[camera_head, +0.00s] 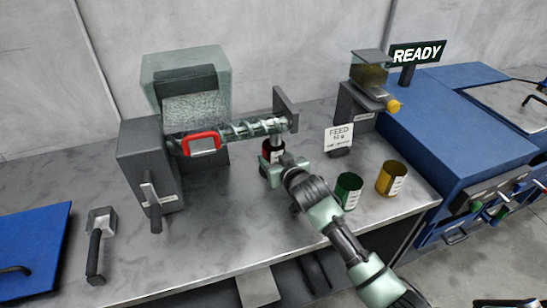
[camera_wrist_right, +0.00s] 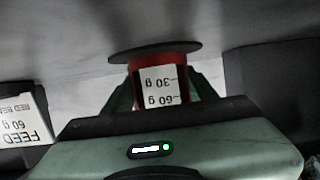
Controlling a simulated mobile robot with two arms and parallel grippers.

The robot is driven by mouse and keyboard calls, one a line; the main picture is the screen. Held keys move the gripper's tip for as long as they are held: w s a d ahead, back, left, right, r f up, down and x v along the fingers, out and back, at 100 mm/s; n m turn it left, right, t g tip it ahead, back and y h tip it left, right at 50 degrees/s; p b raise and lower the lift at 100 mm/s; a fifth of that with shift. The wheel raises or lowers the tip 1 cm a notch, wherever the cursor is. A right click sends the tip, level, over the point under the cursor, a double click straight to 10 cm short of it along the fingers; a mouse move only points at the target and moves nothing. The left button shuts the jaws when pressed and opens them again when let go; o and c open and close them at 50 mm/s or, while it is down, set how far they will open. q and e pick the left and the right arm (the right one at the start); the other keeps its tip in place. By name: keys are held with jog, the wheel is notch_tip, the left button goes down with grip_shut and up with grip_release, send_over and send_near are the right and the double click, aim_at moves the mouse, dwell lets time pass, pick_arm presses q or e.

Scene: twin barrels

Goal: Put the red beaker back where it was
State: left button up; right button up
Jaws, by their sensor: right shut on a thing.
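The red beaker (camera_head: 269,149) is below the outlet of the screw feeder (camera_head: 255,128) in the head view. My right gripper (camera_head: 272,163) is shut on it. In the right wrist view, which is upside down, the beaker (camera_wrist_right: 182,74) shows its label with 30 g and 60 g marks between my fingers. A dark round disc (camera_wrist_right: 150,50) is at the beaker's base; I cannot tell whether they touch. The beaker's contents are hidden. My left gripper is not in view.
A green beaker (camera_head: 347,190) and a yellow beaker (camera_head: 390,179) stand right of my arm. A FEED sign (camera_head: 338,137) stands behind them. A scoop (camera_head: 98,240) and a blue board (camera_head: 30,250) are at the left. The front middle of the bench (camera_head: 215,235) is clear.

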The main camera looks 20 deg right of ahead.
jog(key=shift+s+d+r, duration=0.15)
jog(key=shift+s, duration=0.55)
jog(key=o, duration=1.5)
jog(key=shift+w+f, duration=0.15)
jog(key=shift+f, duration=0.15)
jog(key=shift+o, duration=0.2)
jog(key=shift+r, duration=0.35)
jog(key=shift+s, duration=0.35)
jog(key=v, duration=1)
jog(key=shift+s+r, duration=0.1)
jog(key=shift+s, duration=0.15)
jog(key=shift+s+r, duration=0.2)
jog(key=shift+s, duration=0.25)
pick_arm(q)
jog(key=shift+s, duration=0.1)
